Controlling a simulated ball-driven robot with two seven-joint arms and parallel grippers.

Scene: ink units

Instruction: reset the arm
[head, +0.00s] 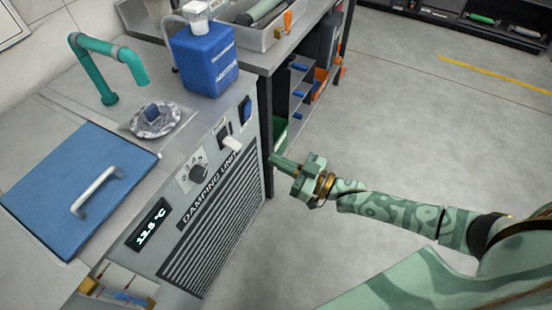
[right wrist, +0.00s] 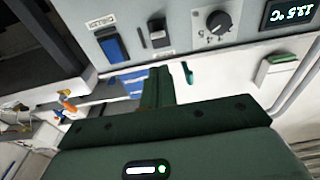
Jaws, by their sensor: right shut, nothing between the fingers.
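My right arm comes in from the right in the head view. Its green patterned gripper (head: 283,163) is shut and empty, held in the air just right of the damping unit (head: 213,220) and pointing at its front side. In the right wrist view the shut fingers (right wrist: 158,88) point toward the panel, below its blue switch (right wrist: 113,47) and dial (right wrist: 219,22). I cannot tell exactly how far the fingertips are from the panel; no contact shows. My left gripper is not in view.
A blue bottle (head: 205,60), a teal tap (head: 106,62), a round dish (head: 156,120) and a blue lid (head: 72,185) with a handle are on the unit's top. A bench (head: 262,58) with shelves stands behind. Open grey floor (head: 420,120) lies to the right.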

